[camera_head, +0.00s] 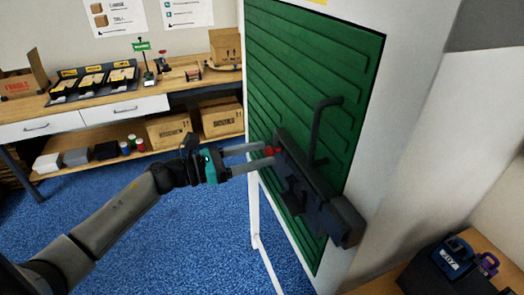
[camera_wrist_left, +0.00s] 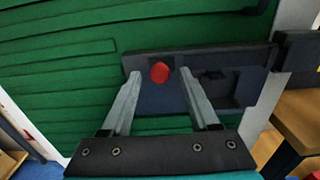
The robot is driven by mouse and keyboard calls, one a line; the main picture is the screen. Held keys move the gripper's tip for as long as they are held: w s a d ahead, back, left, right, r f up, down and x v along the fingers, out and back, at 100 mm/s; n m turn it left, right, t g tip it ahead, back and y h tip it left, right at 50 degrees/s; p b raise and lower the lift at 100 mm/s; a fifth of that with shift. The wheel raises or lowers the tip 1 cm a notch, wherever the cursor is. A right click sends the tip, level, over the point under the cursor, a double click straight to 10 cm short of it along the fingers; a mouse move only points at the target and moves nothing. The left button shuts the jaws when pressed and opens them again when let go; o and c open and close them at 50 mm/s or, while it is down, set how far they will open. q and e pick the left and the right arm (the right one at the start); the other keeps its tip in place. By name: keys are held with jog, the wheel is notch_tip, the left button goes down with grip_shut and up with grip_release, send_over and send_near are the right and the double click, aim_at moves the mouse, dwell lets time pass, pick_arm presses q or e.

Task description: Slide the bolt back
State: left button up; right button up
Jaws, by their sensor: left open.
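A dark bolt (camera_head: 308,182) is fixed on a green ribbed door (camera_head: 305,70), with a red knob (camera_head: 272,150) at its left end. In the left wrist view the red knob (camera_wrist_left: 159,72) shows between the fingertips of my left gripper (camera_wrist_left: 160,77), one finger on each side with gaps. My left gripper (camera_head: 269,154) is open, its fingers reaching the bolt's left end in the head view. A dark block (camera_head: 345,222) sits at the bolt's right end by the door's edge. Whether the fingertips touch the bolt plate I cannot tell. My right gripper is not in view.
A dark bent handle (camera_head: 318,130) stands out from the door just above the bolt. A white frame (camera_head: 400,110) borders the door on the right. A wooden bench (camera_head: 170,82) with cartons is behind left; a dark box (camera_head: 450,262) stands at lower right.

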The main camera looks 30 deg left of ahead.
pick_arm(q)
jog(key=shift+w+d, duration=0.4)
jog(key=shift+c, duration=0.3)
grip_shut()
dwell(1.0)
